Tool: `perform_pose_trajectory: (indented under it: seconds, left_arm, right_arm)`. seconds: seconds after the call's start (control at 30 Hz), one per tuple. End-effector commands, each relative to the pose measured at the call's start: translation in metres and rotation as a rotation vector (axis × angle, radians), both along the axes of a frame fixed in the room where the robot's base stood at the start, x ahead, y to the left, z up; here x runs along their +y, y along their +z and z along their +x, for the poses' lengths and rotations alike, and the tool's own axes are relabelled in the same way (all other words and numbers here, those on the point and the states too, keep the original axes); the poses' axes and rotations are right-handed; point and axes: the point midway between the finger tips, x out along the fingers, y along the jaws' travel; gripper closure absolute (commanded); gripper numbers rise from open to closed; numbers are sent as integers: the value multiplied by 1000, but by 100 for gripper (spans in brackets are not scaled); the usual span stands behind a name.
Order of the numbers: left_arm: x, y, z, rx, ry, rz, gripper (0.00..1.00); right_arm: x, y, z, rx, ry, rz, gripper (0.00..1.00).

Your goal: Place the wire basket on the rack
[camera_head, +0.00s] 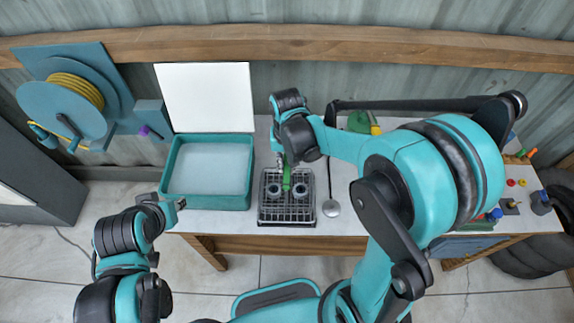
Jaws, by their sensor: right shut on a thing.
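The dark wire basket (273,209) is at the front middle of the white table, with two grey round pieces in it. A green upright part (287,180) rises at its middle and looks like its handle. My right gripper (285,165) reaches down from above and is shut on this green part. I cannot tell whether the basket rests on the table, on a rack or slightly above; no separate rack shows clearly. My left gripper (178,204) is off the table's front left, near the teal tub's corner, apart from the basket; its jaw opening is unclear.
A teal tub (211,201) with a pale, water-like surface stands left of the basket. A white panel (206,96) stands behind the tub. My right arm covers much of the table's right side.

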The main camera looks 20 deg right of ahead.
Motion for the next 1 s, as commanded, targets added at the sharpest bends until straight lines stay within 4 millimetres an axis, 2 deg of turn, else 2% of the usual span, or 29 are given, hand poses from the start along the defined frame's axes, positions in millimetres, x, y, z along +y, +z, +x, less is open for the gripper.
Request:
perform_pose_trajectory:
  seconds: [0.33,0.37,0.43,0.77,0.87,1.0]
  left_arm:
    - [0,-4,0,0,0,0,68]
    - [0,-4,0,0,0,0,68]
    - [0,-3,0,0,0,0,68]
    - [0,-1,0,0,0,0,68]
    - [0,3,0,0,0,0,68]
    - [0,8,0,0,0,0,68]
  right_arm:
    - [0,-4,0,0,0,0,100]
    - [0,-4,0,0,0,0,82]
    - [0,-3,0,0,0,0,63]
    - [0,-1,0,0,0,0,63]
    - [0,7,0,0,0,0,63]
    - [0,33,-1,0,0,0,63]
